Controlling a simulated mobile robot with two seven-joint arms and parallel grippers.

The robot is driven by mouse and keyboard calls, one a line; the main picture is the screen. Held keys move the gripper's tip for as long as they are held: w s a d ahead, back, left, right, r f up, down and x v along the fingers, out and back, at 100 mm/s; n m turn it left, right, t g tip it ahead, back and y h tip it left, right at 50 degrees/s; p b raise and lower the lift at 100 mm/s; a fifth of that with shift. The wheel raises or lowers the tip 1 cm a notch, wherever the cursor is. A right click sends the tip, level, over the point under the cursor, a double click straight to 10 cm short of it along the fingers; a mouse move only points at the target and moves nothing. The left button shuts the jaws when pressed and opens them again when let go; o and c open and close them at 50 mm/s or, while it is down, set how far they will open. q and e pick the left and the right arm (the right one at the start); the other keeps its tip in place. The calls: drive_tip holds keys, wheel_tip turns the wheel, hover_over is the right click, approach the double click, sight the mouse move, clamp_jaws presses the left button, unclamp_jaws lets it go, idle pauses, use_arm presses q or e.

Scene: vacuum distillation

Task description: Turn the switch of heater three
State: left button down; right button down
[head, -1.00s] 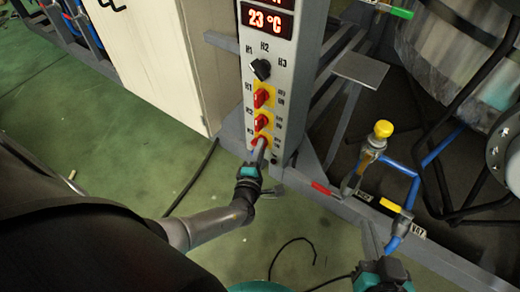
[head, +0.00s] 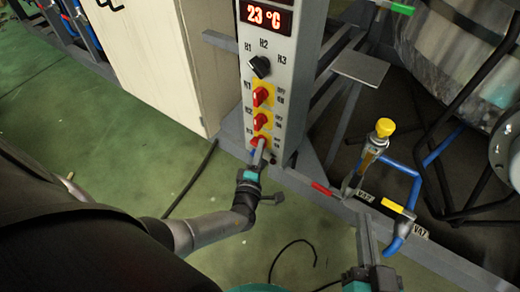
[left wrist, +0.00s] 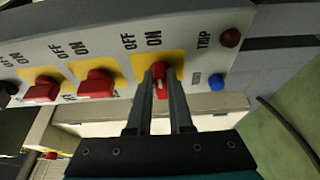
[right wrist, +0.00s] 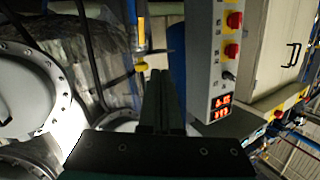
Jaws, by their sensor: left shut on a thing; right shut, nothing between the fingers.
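The heater three switch (head: 257,141) is the lowest of three red knobs on the grey control panel (head: 287,90). In the left wrist view this red knob (left wrist: 158,72) sits on a yellow plate, with OFF and ON printed beside it. My left gripper (head: 262,146) is shut on it, one finger on each side. The fingers partly cover the knob, and its exact angle is hard to tell. My right gripper (head: 364,217) is shut and empty, away from the panel; it also shows in the right wrist view (right wrist: 160,76).
Two more red knobs (head: 261,96) (head: 261,121) and a black selector (head: 260,67) sit above on the panel, under a 23 °C display (head: 268,17). A metal frame with a yellow-topped valve (head: 385,128) and blue pipes stands right. Green floor (head: 150,170) is open at left.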

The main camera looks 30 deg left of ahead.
use_arm(q)
drive_tip(key=c, duration=0.8)
unclamp_jaws()
drive_tip(key=shift+p+v, duration=2.3)
drive_tip(key=shift+v, duration=5.25)
use_arm(e)
drive_tip(key=s+d+f+g+h, duration=0.2)
drive_tip(key=d+g+h, duration=0.2)
drive_tip(key=d+g, duration=0.3)
drive_tip(key=shift+s+d+f+g, duration=0.25)
drive_tip(key=shift+d+f+g, duration=0.1)
drive_tip(key=shift+g, duration=0.15)
